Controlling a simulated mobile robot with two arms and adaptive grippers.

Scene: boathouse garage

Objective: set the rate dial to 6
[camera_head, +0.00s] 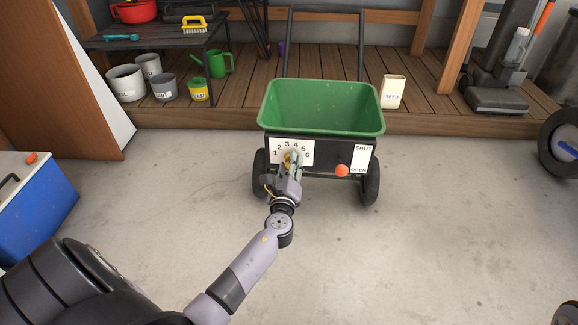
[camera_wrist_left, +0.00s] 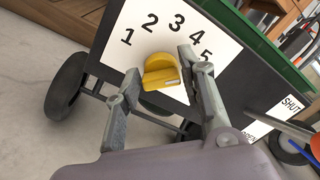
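The green spreader (camera_head: 322,108) stands on the concrete with its black front panel facing me. A white dial plate (camera_head: 307,148) carries the numbers 1 to 6, and it also shows in the left wrist view (camera_wrist_left: 143,42). The yellow dial knob (camera_wrist_left: 161,70) has a short white mark on its lower edge; I cannot tell which number it points to. My left gripper (camera_wrist_left: 158,64) is at the knob, its fingers apart on either side, with a gap visible at the left finger. The right finger hides the 6 in the wrist view. My right gripper is out of view.
An orange-red lever knob (camera_head: 342,170) sits right of the dial, near a SHUT/OPEN plate (camera_head: 361,157). The spreader's wheels (camera_head: 371,184) flank the panel. A blue cooler (camera_head: 38,205) stands at left. A seed container (camera_head: 393,91) stands on the wooden deck behind.

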